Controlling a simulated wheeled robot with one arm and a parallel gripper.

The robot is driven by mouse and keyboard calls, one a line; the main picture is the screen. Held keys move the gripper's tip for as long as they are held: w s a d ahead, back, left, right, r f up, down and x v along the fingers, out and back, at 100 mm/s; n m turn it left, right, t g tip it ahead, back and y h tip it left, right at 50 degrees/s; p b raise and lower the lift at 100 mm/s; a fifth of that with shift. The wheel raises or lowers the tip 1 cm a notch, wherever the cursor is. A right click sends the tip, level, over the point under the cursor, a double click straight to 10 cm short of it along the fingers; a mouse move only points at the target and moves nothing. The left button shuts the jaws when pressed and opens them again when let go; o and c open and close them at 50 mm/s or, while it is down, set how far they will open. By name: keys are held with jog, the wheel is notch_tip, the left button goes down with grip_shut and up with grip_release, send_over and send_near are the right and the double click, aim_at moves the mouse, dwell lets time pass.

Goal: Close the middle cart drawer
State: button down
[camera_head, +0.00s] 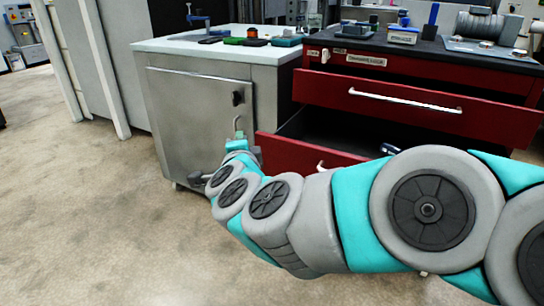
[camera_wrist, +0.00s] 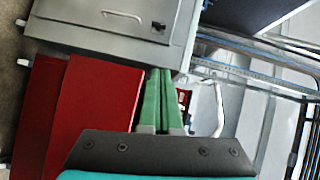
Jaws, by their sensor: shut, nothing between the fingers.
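The red cart (camera_head: 420,108) stands at the right in the head view. The open drawer's front has a pale handle (camera_head: 320,167), partly hidden by my arm. The drawer's inside is dark, with a small blue item (camera_head: 389,149). My gripper (camera_head: 240,138) is at the left end of this drawer front, before the grey cabinet. In the wrist view my green fingers (camera_wrist: 159,95) are together and empty beside a red panel (camera_wrist: 97,110). I cannot tell whether they touch it.
A grey metal cabinet (camera_head: 198,112) with a pale worktop (camera_head: 180,45) stands left of the cart. Tools and boxes lie on both tops. White uprights (camera_head: 100,70) stand farther left. The floor (camera_head: 80,210) in front is clear.

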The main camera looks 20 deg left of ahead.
aim_at(278, 149)
jog(key=s+d+f+m+t+h, duration=0.4)
jog(key=s+f+m+h, duration=0.3)
jog(key=h, duration=0.3)
jog(key=shift+m, duration=0.5)
jog(key=w, duration=1.3)
jog(key=shift+w+d+r, duration=0.2)
jog(key=shift+w+d, duration=0.1)
jog(key=shift+w, duration=0.05)
jog(key=shift+w, duration=0.1)
jog(key=shift+w+d, duration=0.1)
jog(key=shift+w, duration=0.1)
jog(key=w+d+p, duration=0.2)
jog(key=w+p, duration=0.1)
jog(key=w, duration=2.8)
jog(key=shift+d+r+y, duration=0.15)
jog(key=shift+d+y, duration=0.05)
jog(key=shift+y, duration=0.1)
jog(key=shift+w+r, duration=0.15)
jog(key=shift+r, duration=0.05)
